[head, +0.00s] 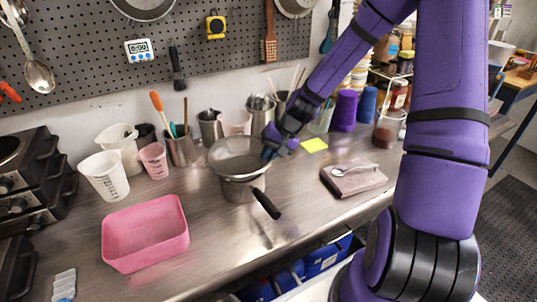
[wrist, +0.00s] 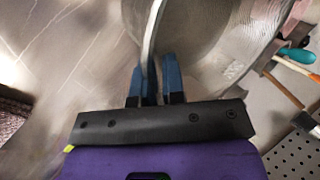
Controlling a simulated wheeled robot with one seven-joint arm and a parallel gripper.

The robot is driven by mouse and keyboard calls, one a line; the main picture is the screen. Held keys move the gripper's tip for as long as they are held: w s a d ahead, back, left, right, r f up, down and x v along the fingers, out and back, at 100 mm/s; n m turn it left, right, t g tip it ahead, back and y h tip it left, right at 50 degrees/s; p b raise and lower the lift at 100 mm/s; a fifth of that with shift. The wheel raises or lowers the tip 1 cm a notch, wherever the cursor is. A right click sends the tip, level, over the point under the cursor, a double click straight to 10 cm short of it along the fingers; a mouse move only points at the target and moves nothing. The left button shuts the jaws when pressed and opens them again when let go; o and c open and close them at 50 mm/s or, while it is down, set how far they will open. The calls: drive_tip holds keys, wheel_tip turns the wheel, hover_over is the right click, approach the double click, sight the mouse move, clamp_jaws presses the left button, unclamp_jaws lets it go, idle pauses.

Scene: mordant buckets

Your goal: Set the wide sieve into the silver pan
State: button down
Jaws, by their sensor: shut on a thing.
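The wide sieve (head: 236,150) is a round grey mesh bowl with a broad rim. In the head view it sits at the top of the silver pan (head: 243,190), which stands upright on the steel counter with its black handle (head: 266,204) toward the front right. My gripper (head: 268,152) is at the right side of the sieve, its blue fingers shut on the rim. In the wrist view the fingers (wrist: 158,82) pinch the thin rim of the sieve (wrist: 151,40). The sieve hides the pan's mouth, so I cannot tell whether its weight rests on the pan.
A pink tub (head: 145,232) stands at the front left, with white measuring jugs (head: 104,176) behind it. A tool-filled metal beaker (head: 181,148) and other containers stand behind the pan. A folded cloth with a spoon (head: 353,180) lies right. The counter in front of the pan is clear.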

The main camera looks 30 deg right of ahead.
drive_tip(key=shift+f, duration=0.4)
idle(0.3)
drive_tip(key=c, duration=1.1)
unclamp_jaws()
drive_tip(key=v, duration=1)
drive_tip(key=shift+d+r, duration=0.15)
drive_tip(key=shift+r, duration=0.25)
drive_tip(key=s+a+r+n+t+h, duration=0.1)
drive_tip(key=s+a+r+h, duration=0.1)
drive_tip(key=s+r, duration=0.5)
drive_tip(key=s+a+r+n+t+h, duration=0.1)
drive_tip(key=s+a+r+n+h, duration=0.1)
drive_tip(key=s+r, duration=0.5)
drive_tip(key=s+a+r+n+h, duration=0.1)
drive_tip(key=s+a+r, duration=0.1)
drive_tip(key=s+r, duration=0.5)
drive_tip(key=shift+s+r+n+t+h, duration=0.1)
drive_tip(key=shift+s+n+t+h, duration=0.1)
drive_tip(key=shift+s, duration=0.55)
drive_tip(key=shift+s+r+n+t+h, duration=0.1)
drive_tip(key=shift+s+n+t+h, duration=0.1)
drive_tip(key=shift+s, duration=0.5)
